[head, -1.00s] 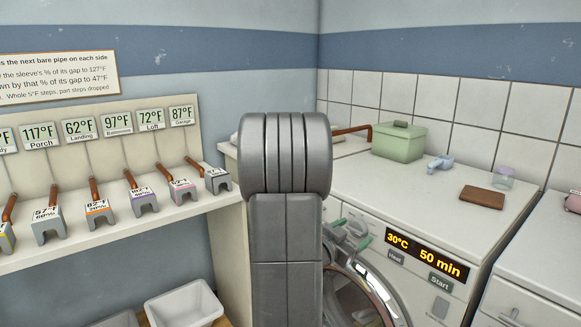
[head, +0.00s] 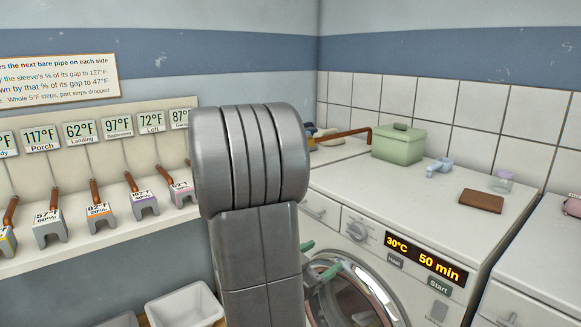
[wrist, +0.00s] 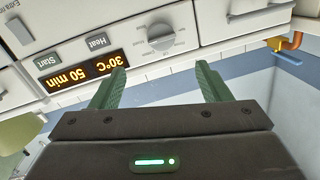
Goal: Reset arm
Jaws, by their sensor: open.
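My gripper (head: 320,259) shows in the head view only as two green fingers past the right side of my grey arm, in front of the washing machine (head: 340,222). In the wrist view my gripper (wrist: 160,82) has its green fingers wide apart with nothing between them. The machine's display (wrist: 82,75), reading 30°C and 50 min, and its round knob (wrist: 162,38) appear upside down beyond the fingers. My arm stands upright in the middle of the head view and hides the shelf's right end.
A green box (head: 398,146), a blue tap-like piece (head: 440,166), a brown block (head: 481,199) and a small cup (head: 502,182) stand on the machine top. At left, several tagged grey sleeves (head: 145,203) stand on a shelf below temperature panels. A white bin (head: 185,304) is below.

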